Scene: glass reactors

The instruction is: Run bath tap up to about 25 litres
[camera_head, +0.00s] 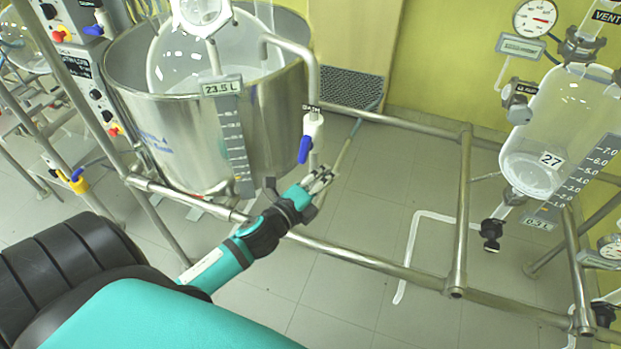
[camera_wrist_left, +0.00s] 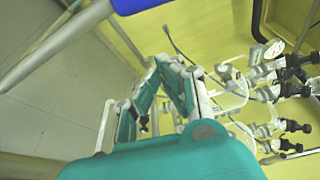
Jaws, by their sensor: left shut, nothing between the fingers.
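The steel bath (camera_head: 180,130) stands at the left in the head view, with a round glass vessel in it. A display on its rim (camera_head: 222,88) reads 23.5 L, above a level scale (camera_head: 236,150). The white bath tap (camera_head: 313,128) hangs on a bent pipe at the bath's right side, its blue lever (camera_head: 305,150) pointing down. My left gripper (camera_head: 322,178) is shut and empty just below the tap, apart from the lever as far as I can tell. My right gripper is out of view.
Steel frame rails (camera_head: 350,252) run below and right of the bath. A glass vessel (camera_head: 560,125) marked 27 hangs at the right, with a gauge (camera_head: 535,18) above it. A control panel (camera_head: 95,85) with switches is at the left. Tiled floor lies open between.

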